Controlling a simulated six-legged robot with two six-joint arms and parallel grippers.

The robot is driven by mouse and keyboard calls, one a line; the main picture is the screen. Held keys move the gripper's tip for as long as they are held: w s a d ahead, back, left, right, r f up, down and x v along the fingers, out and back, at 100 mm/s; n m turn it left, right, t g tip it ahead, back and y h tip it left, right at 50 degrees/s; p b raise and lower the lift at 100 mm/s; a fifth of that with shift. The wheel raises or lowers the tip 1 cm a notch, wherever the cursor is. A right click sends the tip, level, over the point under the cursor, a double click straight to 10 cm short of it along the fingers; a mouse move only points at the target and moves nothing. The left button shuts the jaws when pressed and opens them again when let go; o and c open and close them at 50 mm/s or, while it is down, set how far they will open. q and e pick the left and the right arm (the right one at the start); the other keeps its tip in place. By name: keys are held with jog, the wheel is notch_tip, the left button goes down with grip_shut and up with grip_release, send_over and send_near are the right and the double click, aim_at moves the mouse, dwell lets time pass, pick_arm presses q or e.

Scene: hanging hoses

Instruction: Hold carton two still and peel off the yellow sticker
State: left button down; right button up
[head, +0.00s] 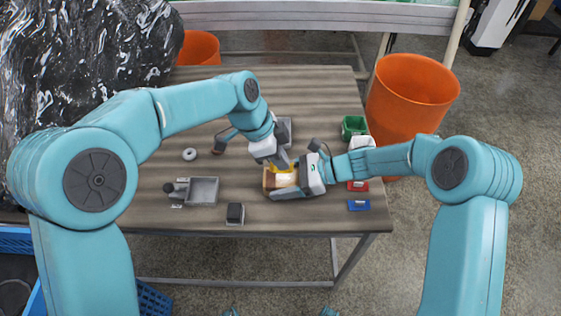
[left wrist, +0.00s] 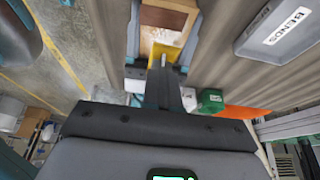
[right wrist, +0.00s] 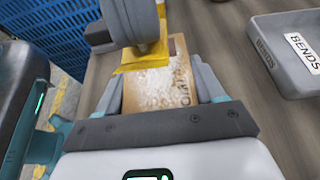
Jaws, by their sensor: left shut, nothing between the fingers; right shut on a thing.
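Carton two, a small brown box with a pale worn label, sits on the table (head: 320,85) in the head view (head: 270,183); it also shows in the right wrist view (right wrist: 155,92). The yellow sticker (right wrist: 142,62) is at the carton's far end in that view, and in the left wrist view (left wrist: 166,52). My right gripper (head: 285,191) is shut on the carton, one finger along each side. My left gripper (head: 284,165) is shut and empty, its fingertips at the sticker and partly covering it. I cannot tell whether the sticker's edge is lifted.
A grey BENDS tray (right wrist: 265,45) lies beside the carton. In the head view, another grey tray (head: 204,199) and a black box (head: 235,213) are left of it.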

pick_arm(q)
jog(key=shift+r, duration=1.95)
pick_arm(e)
jog(key=o, duration=1.1)
jog(key=v, duration=1.2)
jog(key=shift+d, duration=0.1)
